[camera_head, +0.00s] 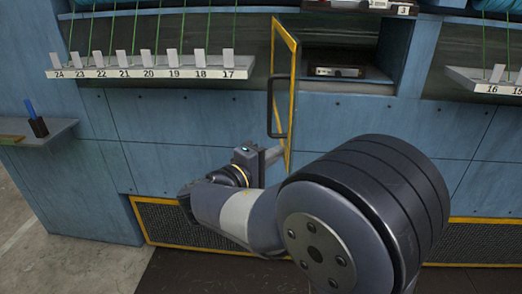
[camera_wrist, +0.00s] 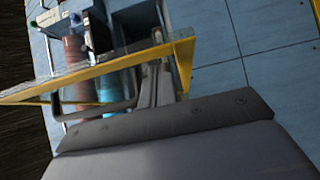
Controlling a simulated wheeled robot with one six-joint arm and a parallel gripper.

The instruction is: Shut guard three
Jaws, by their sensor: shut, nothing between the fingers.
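A yellow-framed guard door (camera_head: 284,85) stands swung open at the left side of a recess marked 3, seen nearly edge-on. It has a dark bar handle (camera_head: 273,108) on its left face. My gripper (camera_head: 275,153) is shut and empty, close to the door's lower end; whether it touches the door I cannot tell. In the wrist view the yellow frame (camera_wrist: 110,75) crosses the picture, with the handle (camera_wrist: 95,108) below it. The gripper fingers (camera_wrist: 155,75) show near the frame's right corner.
Inside the recess sits a dark device (camera_head: 336,72). A shelf of numbered white tags (camera_head: 150,73) is at left, another shelf (camera_head: 487,84) at right. A small side ledge (camera_head: 40,132) holds a blue item. Yellow-edged grilles (camera_head: 185,222) line the bottom.

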